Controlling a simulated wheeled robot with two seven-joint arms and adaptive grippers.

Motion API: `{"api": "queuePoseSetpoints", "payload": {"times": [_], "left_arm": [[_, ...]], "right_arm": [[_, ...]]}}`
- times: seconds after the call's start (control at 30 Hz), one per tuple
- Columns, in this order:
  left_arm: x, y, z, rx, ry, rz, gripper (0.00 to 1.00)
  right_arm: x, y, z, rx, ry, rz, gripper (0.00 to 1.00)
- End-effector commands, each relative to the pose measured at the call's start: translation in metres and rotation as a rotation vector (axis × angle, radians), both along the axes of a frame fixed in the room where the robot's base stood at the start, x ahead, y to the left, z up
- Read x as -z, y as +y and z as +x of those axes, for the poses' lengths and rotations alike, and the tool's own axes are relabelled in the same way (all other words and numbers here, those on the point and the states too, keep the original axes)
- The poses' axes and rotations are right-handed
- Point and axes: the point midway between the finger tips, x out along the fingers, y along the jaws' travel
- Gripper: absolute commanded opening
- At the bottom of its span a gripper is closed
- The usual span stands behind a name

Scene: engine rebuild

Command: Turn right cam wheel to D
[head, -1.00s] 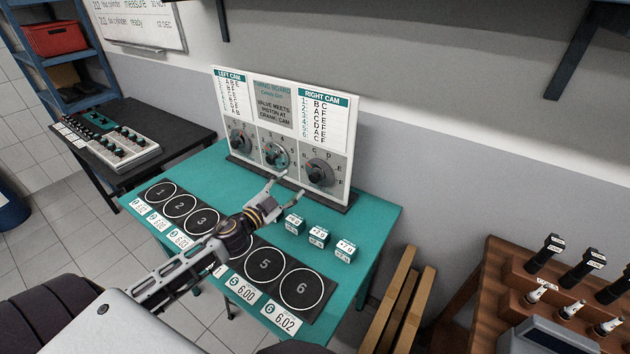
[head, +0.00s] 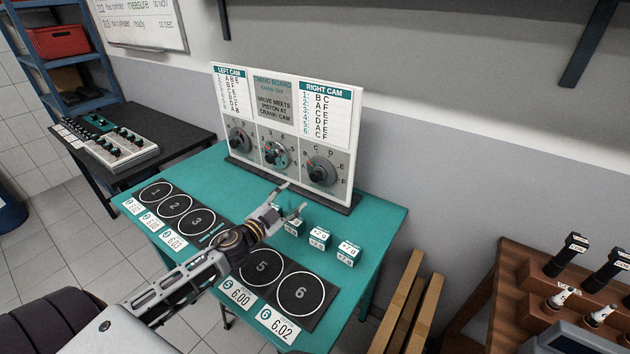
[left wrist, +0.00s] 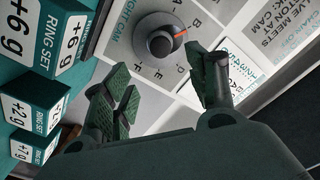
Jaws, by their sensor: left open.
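The right cam wheel (head: 321,172) is a dark round knob on a light panel at the lower right of the upright timing board. In the left wrist view the wheel (left wrist: 160,42) shows a grey rim, a dark centre and an orange mark on its right side, towards the letter B. The letter D (left wrist: 181,70) stands below and right of it. My left gripper (head: 292,198) is open and empty, in front of the board and apart from the wheel. Its fingers (left wrist: 165,88) stand spread below the wheel in the wrist view. My right gripper is not in view.
Small ring-set boxes (head: 319,238) stand on the teal table (head: 385,215) close to my left gripper. Black numbered ring mats (head: 262,267) lie along its front. Two other wheels (head: 275,154) sit left on the board. A brown rack (head: 520,285) stands at right.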

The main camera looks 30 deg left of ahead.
Motion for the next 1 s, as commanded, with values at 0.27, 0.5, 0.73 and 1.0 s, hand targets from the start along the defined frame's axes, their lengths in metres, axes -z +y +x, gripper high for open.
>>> {"api": "queuePoseSetpoints", "payload": {"times": [0.27,0.5,0.73,1.0], "left_arm": [[-0.001,0.0,0.0,0.0,0.0,0.0,0.58],[-0.001,-0.001,0.004,0.001,-0.001,0.0,0.58],[-0.001,-0.002,0.014,0.0,-0.001,0.0,0.58],[-0.002,-0.004,0.029,0.0,-0.002,0.001,0.58]], "right_arm": [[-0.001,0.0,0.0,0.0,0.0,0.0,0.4],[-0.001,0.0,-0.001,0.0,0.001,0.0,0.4],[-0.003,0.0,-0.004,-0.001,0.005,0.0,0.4],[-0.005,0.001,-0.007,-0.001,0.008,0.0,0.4]]}}
